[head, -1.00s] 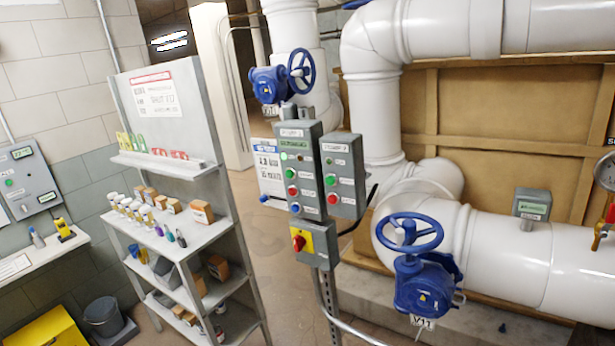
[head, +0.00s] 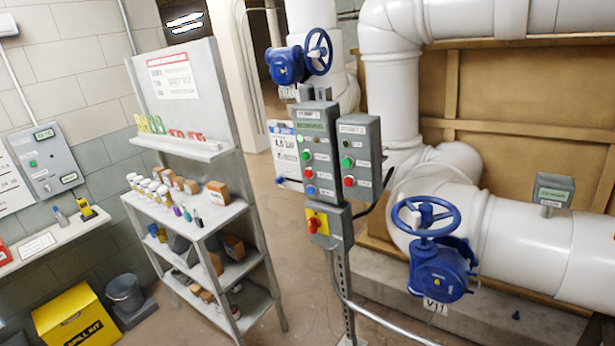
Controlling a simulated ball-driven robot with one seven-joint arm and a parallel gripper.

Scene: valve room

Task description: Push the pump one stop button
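A grey control post stands near the middle of the head view. Its left box, which appears to be the pump one panel (head: 316,152), has a small green display, a bright green lamp, and a column of buttons. On it are a green button (head: 306,155), a red button (head: 308,173) and a blue button (head: 311,190). The right box (head: 359,158) has its own green button and red button (head: 349,181). The label lettering is too small to read surely. My gripper is not in view.
Blue valves (head: 440,255) and white pipes (head: 530,245) are on the right. A grey shelf (head: 190,225) with bottles and boxes stands left. A yellow spill kit (head: 77,315) and bucket (head: 125,292) are at lower left.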

